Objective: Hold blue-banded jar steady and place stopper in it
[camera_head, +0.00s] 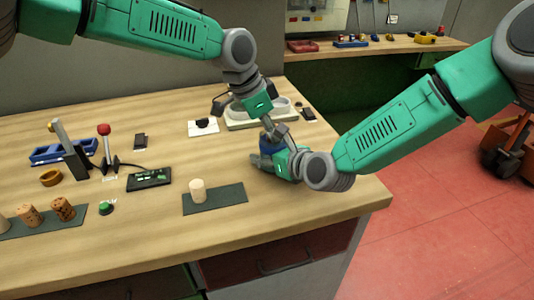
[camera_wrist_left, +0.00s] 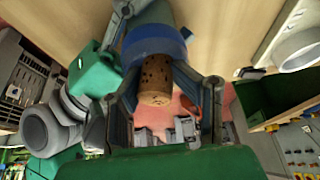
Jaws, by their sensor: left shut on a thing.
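The blue-banded jar (camera_head: 269,143) stands towards the right end of the table, mostly hidden by my arms. Its blue band (camera_wrist_left: 155,42) shows in the left wrist view. My left gripper (camera_head: 281,132) comes down over the jar. It is shut on a speckled cork stopper (camera_wrist_left: 156,84), which shows between its fingers in the left wrist view. The stopper is lined up with the jar's mouth; I cannot tell how far it sits inside. My right gripper (camera_head: 272,160) is low beside the jar, with its fingers around the jar's body.
A pale stopper (camera_head: 198,190) stands on a dark mat (camera_head: 225,197). Speckled corks (camera_head: 63,209) stand on another mat at the left. A pale tray (camera_head: 245,123) lies behind my grippers. A black panel (camera_head: 149,180) and a blue bin (camera_head: 50,155) are further left. The front right corner is bare.

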